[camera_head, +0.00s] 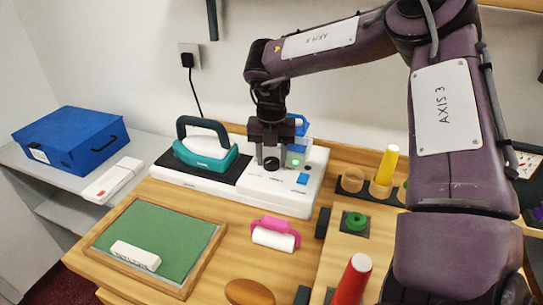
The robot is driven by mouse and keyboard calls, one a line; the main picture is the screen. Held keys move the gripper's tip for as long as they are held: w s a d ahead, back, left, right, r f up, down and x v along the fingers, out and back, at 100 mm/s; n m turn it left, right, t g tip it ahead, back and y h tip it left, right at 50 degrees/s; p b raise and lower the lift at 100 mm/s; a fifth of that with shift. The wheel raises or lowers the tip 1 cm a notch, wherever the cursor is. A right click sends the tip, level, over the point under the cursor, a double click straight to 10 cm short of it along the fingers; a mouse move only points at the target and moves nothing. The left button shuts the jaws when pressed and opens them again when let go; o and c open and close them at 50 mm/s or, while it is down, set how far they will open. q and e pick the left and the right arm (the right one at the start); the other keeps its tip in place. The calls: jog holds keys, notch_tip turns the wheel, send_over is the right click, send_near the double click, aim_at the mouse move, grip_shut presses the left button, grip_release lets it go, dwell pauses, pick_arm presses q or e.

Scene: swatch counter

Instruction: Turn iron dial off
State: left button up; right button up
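The iron station (297,195) is a white base on the wooden counter, with a small dark dial (271,164) on its right part. A teal and white iron (205,150) with a dark handle rests on its black pad. My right gripper (271,160) points straight down over the dial, with one finger on each side of it. The fingers are apart and light shows between them; I see no clear contact with the dial. The dial's pointer setting is too small to read. My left gripper is out of view.
A green light (295,162) and a blue switch (303,179) sit beside the dial. A blue-topped bottle (301,125) stands close behind the gripper. My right arm covers the right side.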

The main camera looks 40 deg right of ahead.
jog(key=c, duration=0.5)
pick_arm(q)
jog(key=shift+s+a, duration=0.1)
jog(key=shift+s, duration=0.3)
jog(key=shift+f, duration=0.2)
pick_arm(e)
jog(key=m+b, duration=0.1)
jog(key=m, duration=0.2)
jog(key=shift+f+m+b, duration=0.1)
jog(key=shift+m+b, duration=0.3)
jog(key=shift+m, duration=0.5)
jog(key=shift+m+b, duration=0.35)
jog(key=shift+m, duration=0.15)
jog(key=m+b, duration=0.1)
jog(key=m, duration=0.3)
jog(key=shift+m, duration=0.3)
jog(key=shift+m+b, duration=0.45)
jog(key=shift+m, duration=0.35)
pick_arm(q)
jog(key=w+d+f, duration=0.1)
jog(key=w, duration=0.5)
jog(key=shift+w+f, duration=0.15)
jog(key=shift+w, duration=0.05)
